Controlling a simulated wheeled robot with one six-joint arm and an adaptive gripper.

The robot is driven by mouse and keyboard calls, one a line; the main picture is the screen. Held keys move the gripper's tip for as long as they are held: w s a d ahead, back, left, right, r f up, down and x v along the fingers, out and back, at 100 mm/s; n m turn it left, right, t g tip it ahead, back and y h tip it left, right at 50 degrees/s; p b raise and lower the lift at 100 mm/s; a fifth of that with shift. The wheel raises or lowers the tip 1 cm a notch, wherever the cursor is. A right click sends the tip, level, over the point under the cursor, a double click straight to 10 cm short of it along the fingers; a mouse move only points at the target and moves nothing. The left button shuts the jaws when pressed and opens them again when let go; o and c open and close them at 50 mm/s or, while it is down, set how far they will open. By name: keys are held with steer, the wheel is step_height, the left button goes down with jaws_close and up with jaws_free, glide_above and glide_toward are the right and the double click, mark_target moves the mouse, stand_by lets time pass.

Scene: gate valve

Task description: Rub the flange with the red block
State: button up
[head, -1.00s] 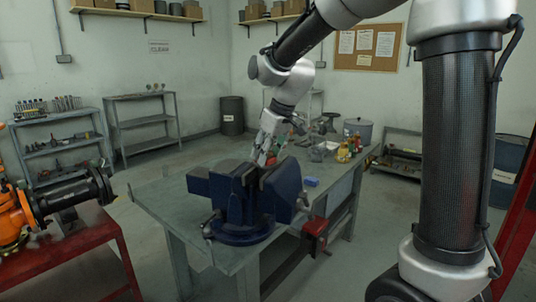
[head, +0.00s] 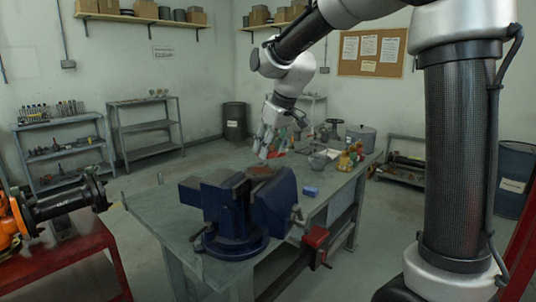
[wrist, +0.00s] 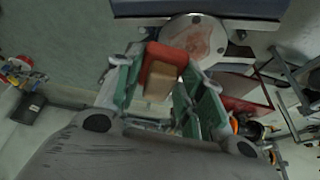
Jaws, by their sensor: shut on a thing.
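My gripper (head: 269,151) is above the workbench, behind the blue vise (head: 235,207) in the head view. In the wrist view its green fingers (wrist: 165,82) are shut on the red block (wrist: 163,58), which has a tan part. The flange (wrist: 194,38) is a pale round disc with a reddish smear, beside the blue vise jaw. In the head view a rust-brown surface (head: 262,171) shows between the vise jaws, probably the flange. The block overlaps the flange's lower left edge in the wrist view; I cannot tell whether they touch.
A small blue block (head: 311,191) lies on the bench (head: 165,210) right of the vise. A red cart (head: 75,255) stands at left. The bench's left part is clear.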

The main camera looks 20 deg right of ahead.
steer(key=shift+r, duration=2.4)
